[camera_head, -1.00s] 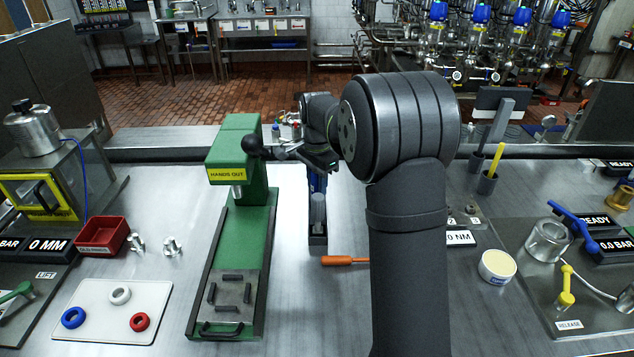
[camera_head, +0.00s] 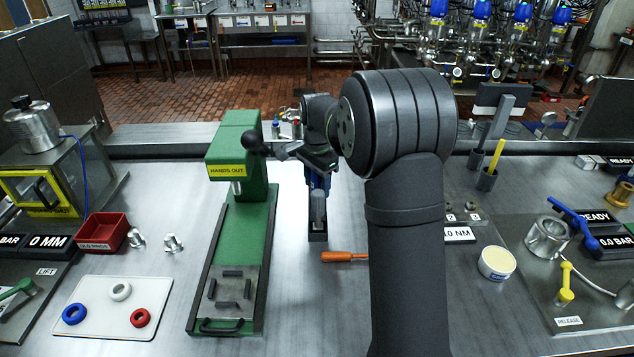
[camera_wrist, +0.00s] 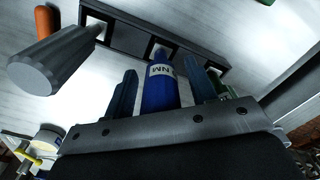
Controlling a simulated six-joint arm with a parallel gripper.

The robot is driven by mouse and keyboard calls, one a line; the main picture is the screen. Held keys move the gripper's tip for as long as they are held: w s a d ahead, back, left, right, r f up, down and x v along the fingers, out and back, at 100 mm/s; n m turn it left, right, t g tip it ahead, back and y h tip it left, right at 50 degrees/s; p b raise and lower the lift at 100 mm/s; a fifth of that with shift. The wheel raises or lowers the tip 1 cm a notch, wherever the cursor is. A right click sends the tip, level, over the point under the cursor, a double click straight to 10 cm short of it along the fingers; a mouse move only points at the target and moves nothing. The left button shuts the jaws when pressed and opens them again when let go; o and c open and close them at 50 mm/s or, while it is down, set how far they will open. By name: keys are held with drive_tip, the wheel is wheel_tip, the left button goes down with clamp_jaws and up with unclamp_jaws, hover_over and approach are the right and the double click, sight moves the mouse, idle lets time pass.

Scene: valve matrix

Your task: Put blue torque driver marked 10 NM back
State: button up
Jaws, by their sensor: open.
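The blue torque driver (camera_wrist: 158,90) is in the middle of the wrist view, with a white band that reads "NM"; its number is not legible. Its far end is at the middle square opening of a dark rack (camera_wrist: 128,38); whether it is fully seated I cannot tell. My gripper (camera_wrist: 159,72) is open, with one finger on each side of the driver and a visible gap to each. In the head view the blue driver (camera_head: 317,183) shows below my wrist, behind a grey handle (camera_head: 318,206) standing in the rack (camera_head: 318,237).
The grey handle (camera_wrist: 50,62) stands in another rack opening, left in the wrist view. An orange-handled tool (camera_head: 345,257) lies right of the rack. A green press (camera_head: 237,170) stands close on the left. Bare steel table lies in front of the rack.

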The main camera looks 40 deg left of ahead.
wheel_tip(320, 180, up, 13)
drive_tip(key=shift+r, duration=0.15)
idle(0.4)
wheel_tip(320, 180, down, 13)
drive_tip(key=shift+f, duration=0.2)
drive_tip(key=shift+r, duration=0.45)
drive_tip(key=shift+f, duration=0.1)
